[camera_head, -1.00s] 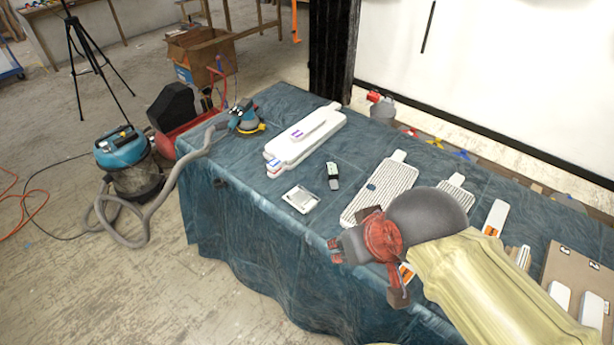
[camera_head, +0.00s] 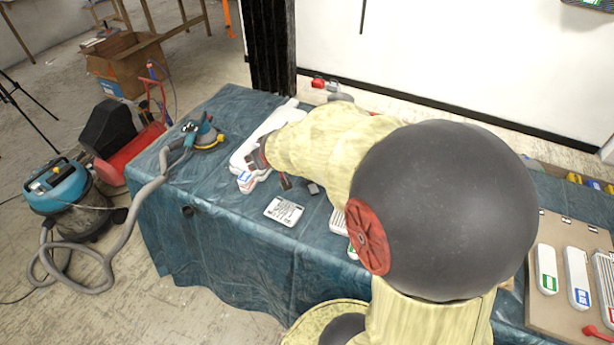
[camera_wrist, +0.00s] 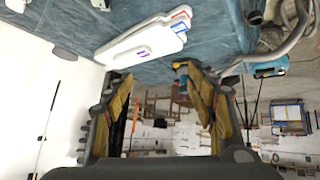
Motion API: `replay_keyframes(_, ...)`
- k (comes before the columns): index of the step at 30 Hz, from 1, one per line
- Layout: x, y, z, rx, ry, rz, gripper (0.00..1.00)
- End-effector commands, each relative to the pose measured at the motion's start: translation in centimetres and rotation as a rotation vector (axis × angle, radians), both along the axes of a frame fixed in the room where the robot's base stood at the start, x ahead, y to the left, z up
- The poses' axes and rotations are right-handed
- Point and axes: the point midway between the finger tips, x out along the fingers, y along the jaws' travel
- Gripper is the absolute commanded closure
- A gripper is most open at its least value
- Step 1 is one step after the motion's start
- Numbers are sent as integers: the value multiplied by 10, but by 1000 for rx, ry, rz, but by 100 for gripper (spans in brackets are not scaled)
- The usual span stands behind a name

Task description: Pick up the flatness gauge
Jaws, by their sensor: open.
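My gripper (camera_head: 269,171) is open, left of the gauge and over the near side of the stacked white boards.
Stacked white boards (camera_wrist: 150,40) lie beside the gauge. A white card-like plate (camera_head: 283,211) is in front of it. A sander (camera_head: 205,134) with a hose is at the table's left end. Boards on a brown panel (camera_head: 548,312) are at right. Bare blue cloth (camera_head: 225,235) is at front left.

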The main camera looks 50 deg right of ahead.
Motion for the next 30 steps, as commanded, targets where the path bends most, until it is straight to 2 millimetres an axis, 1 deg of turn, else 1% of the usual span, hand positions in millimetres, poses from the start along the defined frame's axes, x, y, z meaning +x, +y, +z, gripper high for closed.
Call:
replay_keyframes(1, 5, -36, -33, -4, -14, -33, 44)
replay_keyframes(2, 9, -53, -48, -10, -34, -45, 44)
replay_keyframes(3, 12, -76, -69, -16, -60, -60, 44)
replay_keyframes(5, 10, -106, -101, -21, -101, -78, 44)
replay_keyframes(6, 7, -123, -121, -21, -127, -89, 44)
replay_keyframes(8, 0, -143, -149, -20, -169, -104, 44)
replay_keyframes(9, -6, -153, -166, -18, -194, -112, 44)
replay_keyframes(12, -21, -169, -200, -9, -248, -127, 44)
replay_keyframes(15, -32, -176, -219, -3, -288, -137, 44)
replay_keyframes(19, -35, -180, -231, 1, -312, -140, 44)
replay_keyframes(30, -5, -198, -250, 0, -315, -139, 44)
